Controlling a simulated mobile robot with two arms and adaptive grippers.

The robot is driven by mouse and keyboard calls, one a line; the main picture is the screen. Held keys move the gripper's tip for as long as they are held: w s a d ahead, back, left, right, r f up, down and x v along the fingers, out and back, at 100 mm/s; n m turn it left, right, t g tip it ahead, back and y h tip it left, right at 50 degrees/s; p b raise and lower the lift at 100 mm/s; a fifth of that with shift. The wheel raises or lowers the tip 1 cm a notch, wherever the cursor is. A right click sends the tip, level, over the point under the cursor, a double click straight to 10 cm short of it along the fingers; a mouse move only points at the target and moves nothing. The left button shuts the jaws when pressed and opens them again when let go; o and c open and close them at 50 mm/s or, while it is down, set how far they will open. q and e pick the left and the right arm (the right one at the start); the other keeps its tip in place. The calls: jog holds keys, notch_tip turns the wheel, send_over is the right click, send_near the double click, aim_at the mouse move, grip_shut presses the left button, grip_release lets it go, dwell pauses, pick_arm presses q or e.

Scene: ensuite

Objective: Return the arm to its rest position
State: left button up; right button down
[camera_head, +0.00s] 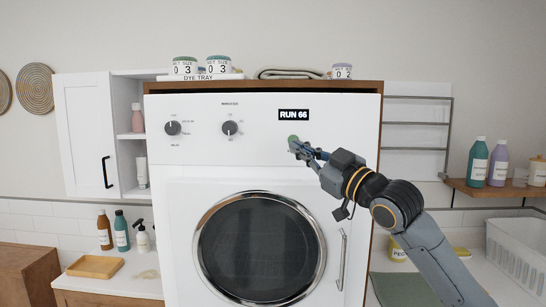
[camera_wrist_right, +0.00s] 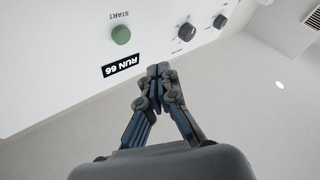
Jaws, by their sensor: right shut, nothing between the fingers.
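My right arm (camera_head: 420,240) reaches in from the lower right of the head view. My right gripper (camera_head: 296,146) is shut and empty, in front of the white washing machine's control panel (camera_head: 200,145), below the RUN 66 display (camera_head: 294,114). It also shows in the right wrist view (camera_wrist_right: 158,72), with its fingertips together. There the green START button (camera_wrist_right: 121,35) is in full view, up and left of the fingertips. In the head view the green button (camera_head: 293,138) shows just at the fingertips. I cannot tell whether they touch it. My left gripper is not in view.
The door handle (camera_head: 342,260) is below my gripper. A bottle shelf (camera_head: 500,193) and a white basket (camera_head: 518,255) stand at right.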

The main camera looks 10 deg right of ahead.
jog(key=s+a+f+m+g+h, duration=0.1)
jog(key=s+a+f+g, duration=0.1)
jog(key=f, duration=0.9)
jog(key=s+a+f+m+g+h, duration=0.1)
jog(key=s+a+f+g+h, duration=0.1)
jog(key=f, duration=0.9)
jog(key=s+a+f+m+g+h, duration=0.1)
jog(key=s+a+f+g, duration=0.1)
jog(key=f, duration=1)
jog(key=s+d+f+m+g+h, duration=0.2)
jog(key=s+f+m+g+h, duration=0.15)
jog(key=s+f, duration=1.3)
jog(key=s+d+f+m+g+h, duration=0.1)
jog(key=s+d+f+g, duration=0.2)
jog(key=s, duration=0.5)
jog(key=s+d+f+m+g+h, duration=0.1)
jog(key=s+f+g, duration=0.3)
jog(key=s, duration=0.5)
notch_tip(320, 180, down, 30)
jog(key=s+b, duration=0.2)
jog(key=s+d+f+g+b, duration=0.1)
jog(key=s+d+f, duration=0.2)
jog(key=s+f, duration=1.3)
jog(key=shift+f, duration=0.55)
